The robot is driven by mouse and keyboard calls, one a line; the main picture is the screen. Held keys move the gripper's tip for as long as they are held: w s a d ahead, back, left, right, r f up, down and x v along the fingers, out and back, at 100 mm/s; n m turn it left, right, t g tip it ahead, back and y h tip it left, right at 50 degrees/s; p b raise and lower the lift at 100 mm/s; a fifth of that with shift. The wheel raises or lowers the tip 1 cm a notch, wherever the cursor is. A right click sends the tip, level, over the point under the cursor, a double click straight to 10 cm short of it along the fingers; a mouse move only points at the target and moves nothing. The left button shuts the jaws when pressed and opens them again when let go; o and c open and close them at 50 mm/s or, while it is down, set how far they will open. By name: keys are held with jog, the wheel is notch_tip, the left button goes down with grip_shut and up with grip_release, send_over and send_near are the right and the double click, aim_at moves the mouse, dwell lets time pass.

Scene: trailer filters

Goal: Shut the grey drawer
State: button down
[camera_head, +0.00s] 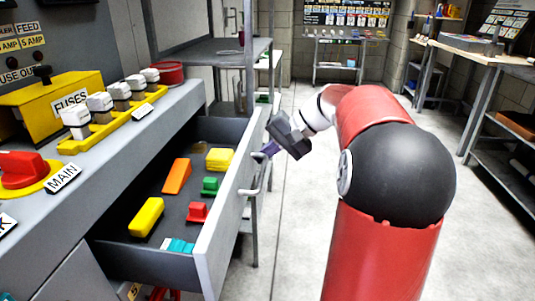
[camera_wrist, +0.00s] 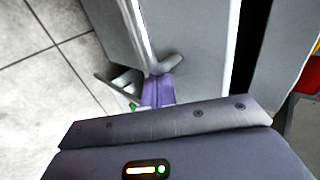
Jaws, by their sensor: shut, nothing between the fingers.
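The grey drawer (camera_head: 222,228) stands pulled out from the grey cabinet in the head view. Its front panel also shows in the wrist view (camera_wrist: 205,45). A pale bar handle (camera_head: 260,176) is on the panel's outer face; it runs down to the fingers in the wrist view (camera_wrist: 138,30). My gripper (camera_head: 268,149) is at the outer side of the drawer front, near its far end. Its purple fingers (camera_wrist: 158,92) are shut with nothing between them, close by the lower end of the handle. I cannot tell whether they touch the panel or handle.
Inside the drawer lie yellow blocks (camera_head: 147,216), an orange wedge (camera_head: 176,176), and green, red and teal pieces. The counter above holds a yellow fuse box (camera_head: 62,104) and a red switch (camera_head: 22,168). Open floor (camera_head: 300,220) lies right of the drawer. A workbench (camera_head: 485,52) stands farther right.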

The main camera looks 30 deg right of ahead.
jog(key=p, duration=0.2)
send_over(198, 173)
jog(key=d, duration=0.1)
jog(key=shift+w+d, duration=0.2)
jog(key=shift+w, duration=0.05)
jog(key=shift+w+a, duration=0.2)
jog(key=shift+a+r, duration=0.1)
